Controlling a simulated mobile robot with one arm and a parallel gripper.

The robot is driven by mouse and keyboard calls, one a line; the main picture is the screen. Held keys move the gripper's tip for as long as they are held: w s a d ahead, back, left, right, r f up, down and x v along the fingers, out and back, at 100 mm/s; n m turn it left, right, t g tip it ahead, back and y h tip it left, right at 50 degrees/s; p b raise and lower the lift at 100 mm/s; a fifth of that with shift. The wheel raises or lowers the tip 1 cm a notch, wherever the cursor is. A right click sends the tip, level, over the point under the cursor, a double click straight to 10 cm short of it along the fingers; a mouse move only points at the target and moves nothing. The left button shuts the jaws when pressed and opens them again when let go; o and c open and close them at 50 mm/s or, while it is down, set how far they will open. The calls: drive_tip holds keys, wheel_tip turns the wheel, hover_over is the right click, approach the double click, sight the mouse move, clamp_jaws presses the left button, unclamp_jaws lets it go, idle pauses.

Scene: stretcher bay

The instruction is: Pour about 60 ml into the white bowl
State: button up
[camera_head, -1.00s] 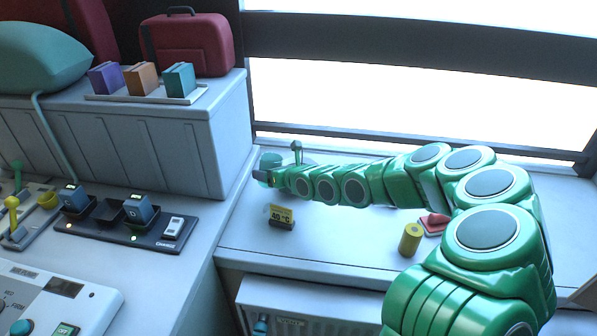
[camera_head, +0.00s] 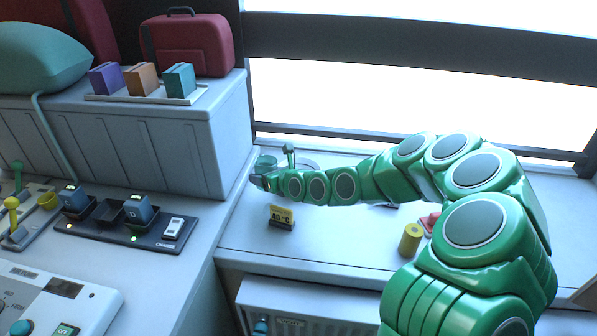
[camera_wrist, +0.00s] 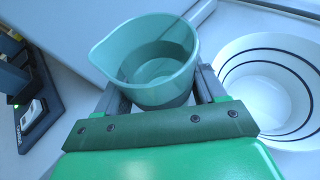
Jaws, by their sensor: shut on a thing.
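My gripper (camera_wrist: 158,98) is shut on a teal translucent jug (camera_wrist: 150,50), with one finger on each side of it. The jug has a spout at its left rim and looks near upright, with what may be clear liquid inside. In the head view the jug (camera_head: 265,162) is small and partly behind my gripper (camera_head: 256,182). The white bowl (camera_wrist: 290,58), with dark rings inside, stands to the right of the jug in the wrist view, apart from it. In the head view the bowl (camera_head: 309,164) is mostly hidden behind my arm. Whether it holds liquid is unclear.
A yellow-and-black 40 °C sign (camera_head: 281,216) stands in front of my gripper. A yellow cylinder (camera_head: 411,238) and a red item (camera_head: 430,221) stand near my arm. A charger tray (camera_head: 126,222) is at the left. The counter's front middle is clear.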

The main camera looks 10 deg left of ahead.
drive_tip(key=shift+s+a+r+n+h, duration=0.25)
drive_tip(key=shift+s+n+h, duration=0.1)
drive_tip(key=shift+n, duration=0.15)
idle(0.5)
